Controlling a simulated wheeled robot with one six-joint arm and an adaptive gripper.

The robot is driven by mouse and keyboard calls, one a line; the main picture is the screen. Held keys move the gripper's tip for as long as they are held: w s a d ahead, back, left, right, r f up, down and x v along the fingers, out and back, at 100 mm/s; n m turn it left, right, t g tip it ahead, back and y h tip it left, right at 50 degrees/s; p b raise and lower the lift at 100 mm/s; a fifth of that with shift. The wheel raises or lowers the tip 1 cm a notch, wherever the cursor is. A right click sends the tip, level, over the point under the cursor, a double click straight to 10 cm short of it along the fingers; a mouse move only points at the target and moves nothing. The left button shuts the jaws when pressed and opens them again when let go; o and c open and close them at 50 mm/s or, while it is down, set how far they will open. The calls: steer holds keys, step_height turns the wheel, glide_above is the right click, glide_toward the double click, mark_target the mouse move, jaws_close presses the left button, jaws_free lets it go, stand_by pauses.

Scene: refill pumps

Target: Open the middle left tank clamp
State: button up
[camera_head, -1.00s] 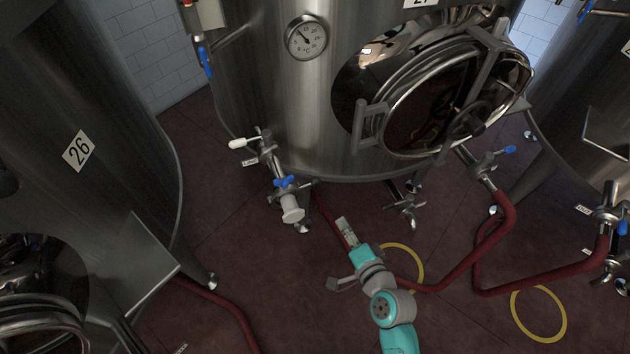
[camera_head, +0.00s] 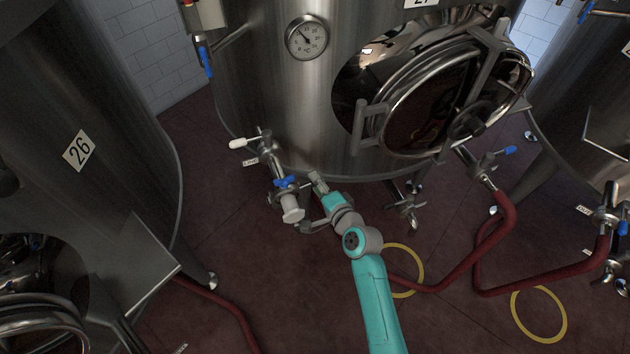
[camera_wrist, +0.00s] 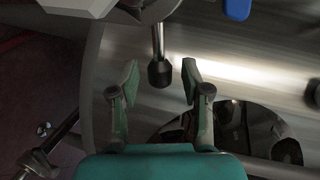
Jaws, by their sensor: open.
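The middle tank (camera_head: 270,90) has an outlet fitting low on its left side. It carries a blue part (camera_head: 286,182), apparently the clamp's handle, above a white end piece (camera_head: 292,212). My gripper (camera_head: 317,178) is open, just right of this fitting and close to the tank's bottom edge. In the wrist view my open gripper (camera_wrist: 160,82) has a metal rod with a dark end (camera_wrist: 160,72) between its fingertips, apparently without contact. A blue part (camera_wrist: 237,9) shows at the top there. The clamp's closure is too small to make out.
A white-handled valve (camera_head: 242,143) sits above the fitting. A round tank door (camera_head: 430,105) is to the right. Tank 26 (camera_head: 130,110) stands left. Red hoses (camera_head: 497,235) lie on the floor at right. The floor between tank 26 and the fitting is clear.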

steer(key=shift+x, duration=0.95)
jaws_close()
steer(key=shift+r, duration=0.1)
